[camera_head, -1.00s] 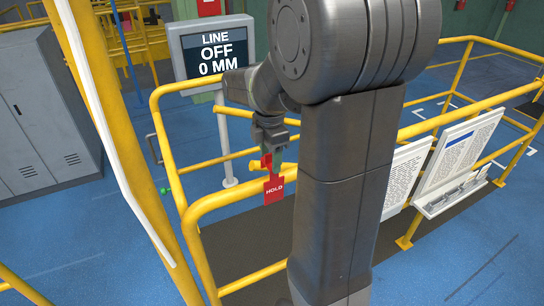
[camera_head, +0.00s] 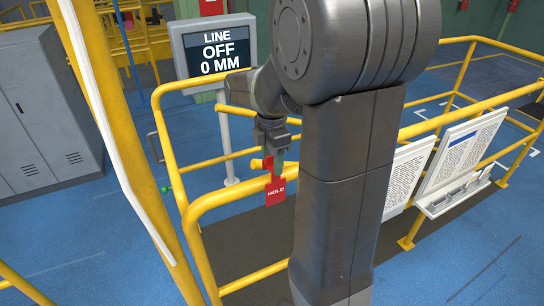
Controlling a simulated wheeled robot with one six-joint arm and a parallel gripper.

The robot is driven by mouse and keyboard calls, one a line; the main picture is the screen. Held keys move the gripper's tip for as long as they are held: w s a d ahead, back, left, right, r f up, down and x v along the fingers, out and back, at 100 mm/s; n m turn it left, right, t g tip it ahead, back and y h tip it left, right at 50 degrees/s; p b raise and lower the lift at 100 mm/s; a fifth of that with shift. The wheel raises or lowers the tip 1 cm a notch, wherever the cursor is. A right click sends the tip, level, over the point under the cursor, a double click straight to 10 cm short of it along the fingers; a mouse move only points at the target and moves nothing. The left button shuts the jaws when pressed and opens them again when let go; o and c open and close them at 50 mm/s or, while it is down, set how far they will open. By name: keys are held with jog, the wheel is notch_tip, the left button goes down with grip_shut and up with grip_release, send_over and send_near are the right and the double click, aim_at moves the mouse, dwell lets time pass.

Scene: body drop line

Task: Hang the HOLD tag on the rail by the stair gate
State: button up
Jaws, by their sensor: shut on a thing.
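The red HOLD tag (camera_head: 275,191) hangs upright below my gripper (camera_head: 272,160), beside the yellow rail (camera_head: 225,196) near its bent corner. My gripper is shut on the tag's upper part. A small red piece shows between the jaws and a yellow stub (camera_head: 258,164) that sticks out by the rail. I cannot tell whether the tag touches the rail or the stub. The stair gate is not clearly distinguishable among the yellow railings.
A screen (camera_head: 216,48) reads "LINE OFF 0 MM". White document boards (camera_head: 455,155) hang on the right railing. A grey locker (camera_head: 40,110) stands at left. A yellow post (camera_head: 125,150) rises in front. My arm hides part of the railing.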

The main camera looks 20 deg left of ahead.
jog(key=shift+f+b, duration=0.9)
jog(key=shift+f, duration=0.55)
jog(key=o, duration=1.3)
jog(key=shift+r+p, duration=2.5)
jog(key=shift+r, duration=0.5)
